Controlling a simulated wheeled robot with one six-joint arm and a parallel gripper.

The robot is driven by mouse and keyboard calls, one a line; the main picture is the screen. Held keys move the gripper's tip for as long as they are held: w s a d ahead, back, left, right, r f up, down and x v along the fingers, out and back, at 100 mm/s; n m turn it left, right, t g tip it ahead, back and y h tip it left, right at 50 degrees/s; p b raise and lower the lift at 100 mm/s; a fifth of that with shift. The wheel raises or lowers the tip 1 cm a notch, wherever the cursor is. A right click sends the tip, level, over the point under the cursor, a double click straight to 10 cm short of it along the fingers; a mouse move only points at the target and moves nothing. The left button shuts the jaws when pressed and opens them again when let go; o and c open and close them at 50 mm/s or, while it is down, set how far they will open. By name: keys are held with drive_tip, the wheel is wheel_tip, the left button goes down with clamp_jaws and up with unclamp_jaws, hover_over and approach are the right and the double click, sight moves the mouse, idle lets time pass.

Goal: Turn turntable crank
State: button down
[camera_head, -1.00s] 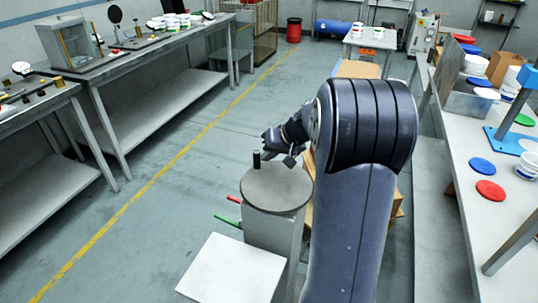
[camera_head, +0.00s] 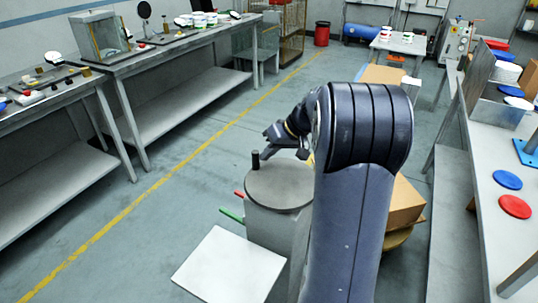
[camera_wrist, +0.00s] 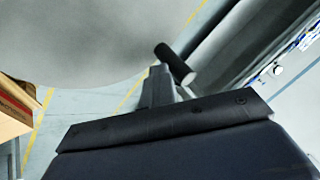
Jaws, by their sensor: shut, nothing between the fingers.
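The turntable (camera_head: 285,190) is a grey round disc on a pale pedestal, left of my arm in the head view. It fills the upper left of the wrist view (camera_wrist: 75,40). Its crank knob (camera_head: 255,160) is a short black upright peg at the disc's left far edge. In the wrist view the knob (camera_wrist: 176,64) shows just past my fingertips, slightly to the right. My gripper (camera_head: 268,132) is shut and empty, above and a little right of the knob in the head view. Whether the fingers touch the knob cannot be told.
A red handle (camera_head: 239,194) and a green handle (camera_head: 231,215) stick out left of the pedestal. A white panel (camera_head: 228,265) is in front. Cardboard boxes (camera_head: 403,205) stand behind my arm. Benches line the left; a table with lids (camera_head: 507,180) is right. Open floor lies left.

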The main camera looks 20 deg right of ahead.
sight(257, 181)
drive_tip(key=a+n+g, duration=0.1)
drive_tip(key=n, duration=0.1)
drive_tip(key=a+n+g+y, duration=0.1)
drive_tip(key=shift+s+a+n, duration=0.2)
drive_tip(key=shift+s+n, duration=0.2)
drive_tip(key=n+g, duration=0.1)
drive_tip(key=s+a+n+g, duration=0.1)
drive_tip(key=n, duration=0.1)
drive_tip(key=shift+s+a+y, duration=0.1)
drive_tip(key=shift+a+y, duration=0.15)
drive_tip(key=shift+y, duration=0.05)
drive_tip(key=shift+s+a+n+g, duration=0.2)
drive_tip(key=shift+s+n+g, duration=0.1)
drive_tip(key=shift+n, duration=0.2)
drive_tip(key=shift+s+a, duration=0.3)
drive_tip(key=shift+s, duration=0.3)
